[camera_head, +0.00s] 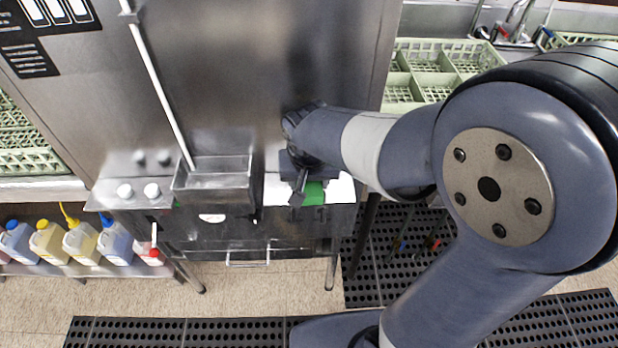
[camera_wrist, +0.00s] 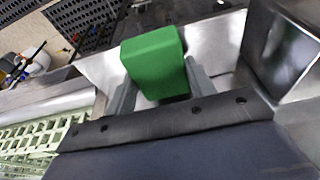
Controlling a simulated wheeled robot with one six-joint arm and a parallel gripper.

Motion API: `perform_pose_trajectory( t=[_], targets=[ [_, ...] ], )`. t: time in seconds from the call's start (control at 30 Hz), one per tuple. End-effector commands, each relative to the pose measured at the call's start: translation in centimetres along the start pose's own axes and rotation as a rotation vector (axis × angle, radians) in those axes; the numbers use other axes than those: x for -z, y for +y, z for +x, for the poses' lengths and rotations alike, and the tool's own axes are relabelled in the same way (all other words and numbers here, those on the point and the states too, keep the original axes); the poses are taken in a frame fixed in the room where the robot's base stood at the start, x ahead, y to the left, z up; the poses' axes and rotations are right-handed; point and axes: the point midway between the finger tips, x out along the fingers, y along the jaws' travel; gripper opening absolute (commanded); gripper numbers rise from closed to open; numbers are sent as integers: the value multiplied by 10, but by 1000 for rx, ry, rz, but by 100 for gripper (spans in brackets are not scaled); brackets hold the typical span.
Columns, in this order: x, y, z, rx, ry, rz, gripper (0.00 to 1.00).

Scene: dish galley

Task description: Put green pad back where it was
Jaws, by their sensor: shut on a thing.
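The green pad (camera_wrist: 155,58) is a bright green block held between the two fingers of my gripper (camera_wrist: 160,85) in the wrist view. In the head view the green pad (camera_head: 314,193) shows partly beneath my gripper (camera_head: 304,190). It is at a small light-coloured shelf (camera_head: 341,189) to the right of a steel tray on the machine's front. My gripper is shut on the pad. My wrist hides part of the pad and shelf, and I cannot tell whether the pad touches the shelf.
A steel tray (camera_head: 213,181) is just left of the pad. The machine's steel front (camera_head: 250,80) rises behind. Several bottles (camera_head: 80,240) stand on a low shelf at left. Pale green racks (camera_head: 440,62) are at right. Black perforated mats (camera_head: 180,332) lie on the floor.

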Motion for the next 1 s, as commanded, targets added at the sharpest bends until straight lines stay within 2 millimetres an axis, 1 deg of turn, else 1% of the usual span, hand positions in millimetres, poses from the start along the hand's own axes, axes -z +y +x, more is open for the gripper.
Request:
perform_pose_trajectory(
  t=[0.27, 0.3, 0.53, 0.83, 0.93, 1.0],
  targets=[
    [-1, 0, 2, 0, 0, 1, 33],
    [0, 0, 1, 0, 0, 1, 55],
    [0, 0, 1, 0, 0, 1, 73],
    [0, 0, -2, 1, 1, 1, 73],
    [1, 0, -12, 1, 3, 1, 73],
    [1, 0, -23, 2, 4, 1, 73]
  ],
)
